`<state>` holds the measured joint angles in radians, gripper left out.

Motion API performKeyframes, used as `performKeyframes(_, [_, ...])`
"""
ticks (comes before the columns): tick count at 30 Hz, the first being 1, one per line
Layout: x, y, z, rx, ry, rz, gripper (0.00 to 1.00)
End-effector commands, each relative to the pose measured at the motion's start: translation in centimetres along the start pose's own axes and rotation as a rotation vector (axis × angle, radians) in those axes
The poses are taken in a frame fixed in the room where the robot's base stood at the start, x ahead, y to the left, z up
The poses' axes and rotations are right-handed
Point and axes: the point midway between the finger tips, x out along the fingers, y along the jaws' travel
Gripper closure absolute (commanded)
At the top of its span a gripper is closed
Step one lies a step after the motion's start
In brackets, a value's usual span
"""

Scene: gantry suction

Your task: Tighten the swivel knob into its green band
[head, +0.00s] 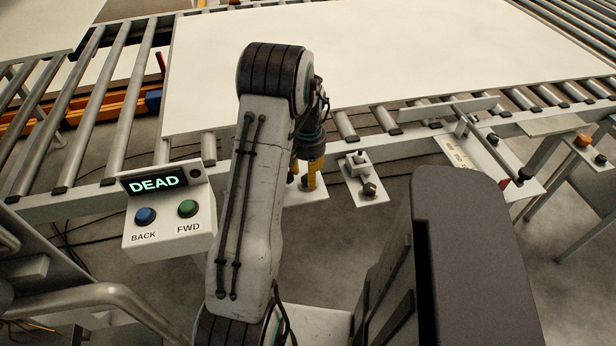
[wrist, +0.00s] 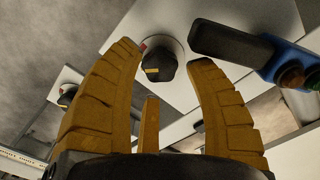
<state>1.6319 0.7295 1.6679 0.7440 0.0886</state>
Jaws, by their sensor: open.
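A dark knob (wrist: 158,66) with a yellow pointer mark sits on a pale plate (wrist: 190,18) in the wrist view. A small red patch shows on the ring at its upper left edge; I see no green band, and part of the ring is hidden by the knob. My gripper (wrist: 163,56) is open, with one yellow finger on each side of the knob and gaps between. In the head view my gripper (head: 309,172) points down over a small pale plate (head: 312,193) at the rail, and hides the knob there.
A black and blue handle-like part (wrist: 255,50) lies close to the right finger. Another plate with a dark bolt-like knob (head: 369,188) stands to the right. A control box (head: 170,218) reading DEAD is on the left. Rollers and a large pale panel (head: 380,50) lie behind.

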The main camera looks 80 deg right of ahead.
Motion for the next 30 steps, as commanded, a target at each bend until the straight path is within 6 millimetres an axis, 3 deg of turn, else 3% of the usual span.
performKeyframes(7, [1.9, 0.0, 0.0, -0.001, -0.001, 0.0, 0.51])
performKeyframes(19, [2.3, 0.0, 0.0, -0.001, 0.0, 0.0, 0.48])
performKeyframes(30, [2.3, 0.0, 0.0, -0.001, -0.001, 0.0, 0.81])
